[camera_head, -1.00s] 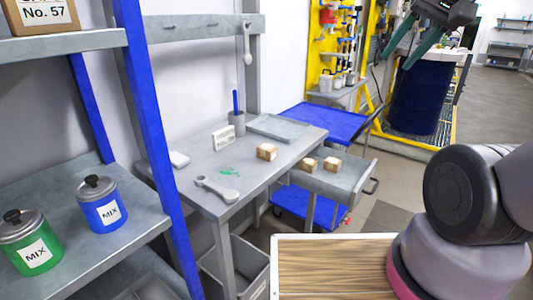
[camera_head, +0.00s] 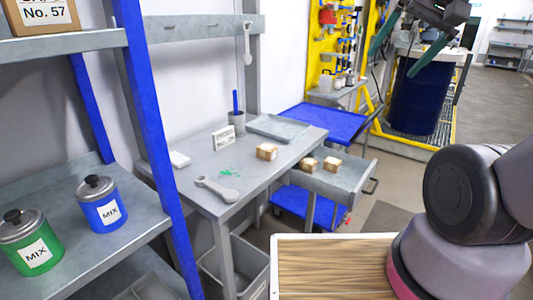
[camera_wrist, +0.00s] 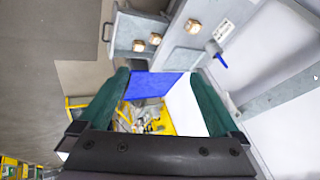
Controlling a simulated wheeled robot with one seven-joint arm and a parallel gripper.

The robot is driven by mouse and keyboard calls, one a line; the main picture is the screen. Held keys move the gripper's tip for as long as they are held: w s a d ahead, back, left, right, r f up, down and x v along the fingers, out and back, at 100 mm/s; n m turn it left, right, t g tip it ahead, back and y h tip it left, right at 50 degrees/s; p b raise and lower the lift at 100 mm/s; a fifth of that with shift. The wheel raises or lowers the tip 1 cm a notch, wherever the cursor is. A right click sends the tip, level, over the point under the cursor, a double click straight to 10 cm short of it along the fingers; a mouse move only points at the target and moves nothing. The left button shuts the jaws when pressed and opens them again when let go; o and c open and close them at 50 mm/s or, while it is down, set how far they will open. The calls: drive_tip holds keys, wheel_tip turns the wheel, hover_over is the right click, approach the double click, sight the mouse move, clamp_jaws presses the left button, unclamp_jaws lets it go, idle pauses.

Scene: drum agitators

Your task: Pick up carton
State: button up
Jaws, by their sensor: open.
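Small brown cartons with pale labels show in the head view. One carton (camera_head: 267,152) stands on the grey workbench (camera_head: 255,185). Two more, a left carton (camera_head: 309,164) and a right carton (camera_head: 332,163), sit in the pulled-out drawer (camera_head: 350,180). The three also show small near the top of the wrist view, the bench carton at right (camera_wrist: 192,26). My gripper (camera_head: 391,63) has dark green fingers and is up at the top right of the head view, well away from the cartons. It is open and empty in the wrist view (camera_wrist: 158,80).
A wrench (camera_head: 217,189), a label card (camera_head: 223,137), a grey tray (camera_head: 278,127) and a pen cup (camera_head: 236,122) are on the bench. A blue cart (camera_head: 325,120) stands behind. A blue drum (camera_head: 420,97) is at right. The shelf at left holds two MIX cans (camera_head: 102,207) and a larger box (camera_head: 40,15).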

sight(267, 147)
drive_tip(key=w+a+f+m+g+y, duration=0.75)
drive_tip(key=w+a+f+y, duration=0.45)
drive_tip(key=w+a+f, duration=0.5)
drive_tip(key=w+f+m+t, duration=0.5)
drive_tip(key=f+m, duration=0.2)
drive_tip(key=f, duration=0.3)
drive_tip(key=w+f+m+t, duration=0.4)
drive_tip(key=f+m+t, duration=0.2)
drive_tip(key=f, duration=0.5)
drive_tip(key=shift+y, duration=0.3)
drive_tip(key=x, duration=1)
drive_tip(key=shift+w+a, duration=0.2)
drive_tip(key=shift+w, duration=0.1)
drive_tip(key=c, duration=1.5)
drive_tip(key=shift+o, duration=0.2)
